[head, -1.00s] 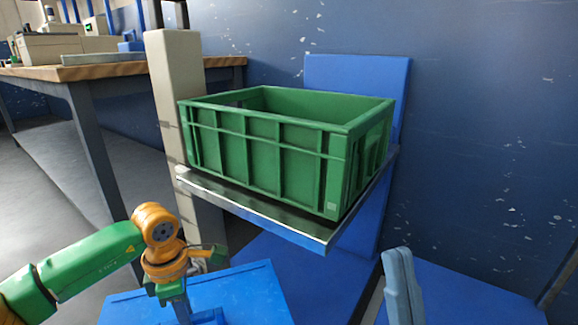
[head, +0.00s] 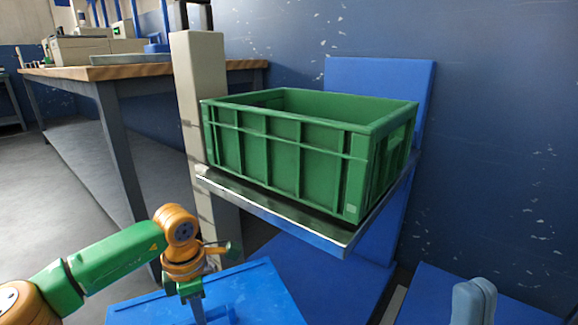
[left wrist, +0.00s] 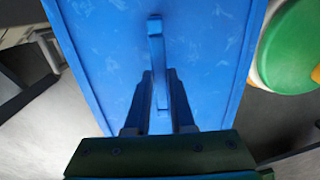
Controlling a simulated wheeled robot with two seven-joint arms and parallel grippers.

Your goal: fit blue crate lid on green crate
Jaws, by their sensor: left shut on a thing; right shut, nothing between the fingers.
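The open green crate (head: 275,148) stands upright on a metal-edged platform (head: 290,222). No lid is on it. The blue crate lid (head: 262,287) is below and in front of the platform, partly cut off by the bottom edge. My left gripper (head: 200,309) is shut on the upright handle of the lid. In the left wrist view the handle (left wrist: 156,60) stands between the two fingers, with the flat blue lid (left wrist: 100,50) behind.
A pale post (head: 198,95) rises at the platform's left. A blue upright panel (head: 380,85) stands behind the crate, before the dark blue wall (head: 510,150). A wooden-topped workbench (head: 140,71) is at the left back. The space above the crate is clear.

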